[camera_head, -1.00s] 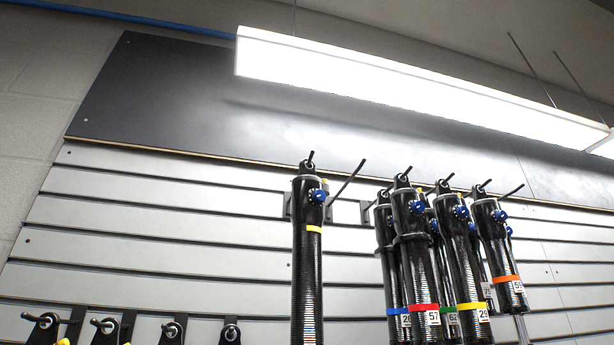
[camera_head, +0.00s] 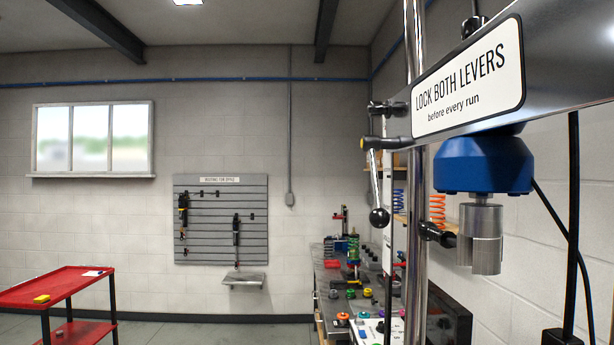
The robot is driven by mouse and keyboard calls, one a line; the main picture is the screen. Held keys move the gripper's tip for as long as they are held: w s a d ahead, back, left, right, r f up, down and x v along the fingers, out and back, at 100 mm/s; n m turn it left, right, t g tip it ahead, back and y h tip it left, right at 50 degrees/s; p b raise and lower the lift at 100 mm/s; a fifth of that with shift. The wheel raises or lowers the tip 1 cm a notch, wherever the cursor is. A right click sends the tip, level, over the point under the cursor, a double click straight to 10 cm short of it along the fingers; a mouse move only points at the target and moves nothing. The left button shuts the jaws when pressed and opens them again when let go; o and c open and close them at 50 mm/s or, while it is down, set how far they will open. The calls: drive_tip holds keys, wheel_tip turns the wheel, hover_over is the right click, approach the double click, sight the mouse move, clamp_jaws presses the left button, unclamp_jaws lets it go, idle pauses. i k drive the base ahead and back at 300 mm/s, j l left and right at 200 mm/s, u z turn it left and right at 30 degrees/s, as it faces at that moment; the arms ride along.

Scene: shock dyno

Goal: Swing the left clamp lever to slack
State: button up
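The dyno's crosshead (camera_head: 560,70) fills the upper right of the head view and bears a sign (camera_head: 467,78) reading "LOCK BOTH LEVERS before every run". At its left end, a clamp lever (camera_head: 375,180) hangs down from a dark clamp pivot, beside a chrome column (camera_head: 418,200). The lever is a slim metal rod with a black ball knob (camera_head: 380,217) at its lower end. No second lever shows clearly. My gripper is not in view.
A blue load cell (camera_head: 484,165) with a metal clevis hangs under the crosshead. Behind stands a bench (camera_head: 330,300) crowded with springs and parts. A red cart (camera_head: 55,287) is at the left. The floor between cart and bench looks clear.

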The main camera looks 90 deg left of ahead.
sight(379, 217)
drive_tip(key=u, duration=1.8)
